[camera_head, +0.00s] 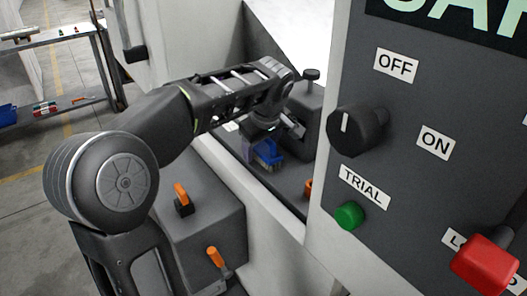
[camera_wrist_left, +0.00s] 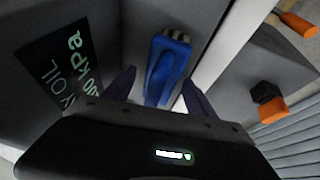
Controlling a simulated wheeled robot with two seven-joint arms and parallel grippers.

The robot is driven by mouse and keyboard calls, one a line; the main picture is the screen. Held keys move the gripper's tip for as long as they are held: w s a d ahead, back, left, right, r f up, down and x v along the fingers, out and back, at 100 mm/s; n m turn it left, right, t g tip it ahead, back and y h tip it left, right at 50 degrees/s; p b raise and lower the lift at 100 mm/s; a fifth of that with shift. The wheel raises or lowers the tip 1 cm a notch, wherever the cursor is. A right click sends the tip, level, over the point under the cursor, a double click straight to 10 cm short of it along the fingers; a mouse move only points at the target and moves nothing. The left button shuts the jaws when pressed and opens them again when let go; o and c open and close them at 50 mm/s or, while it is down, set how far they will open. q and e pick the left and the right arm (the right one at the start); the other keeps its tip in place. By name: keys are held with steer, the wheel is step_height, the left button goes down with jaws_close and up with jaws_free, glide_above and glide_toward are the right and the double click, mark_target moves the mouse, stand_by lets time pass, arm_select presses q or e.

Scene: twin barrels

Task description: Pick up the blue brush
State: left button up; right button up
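The blue brush (camera_head: 267,155) lies inside a dark recess of the machine in the head view, below my left gripper (camera_head: 258,142). My right gripper is in neither view.
A light wall (camera_head: 240,180) edges the recess. A grey box with orange-handled switches (camera_head: 182,194) sits in front.

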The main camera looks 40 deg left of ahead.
arm_select(q)
jaws_close()
stand_by(0.5)
steer(key=shift+r, duration=0.1)
step_height(320, 180, up, 10)
steer(key=shift+f+p, duration=0.1)
steer(key=shift+p, duration=0.45)
stand_by(0.4)
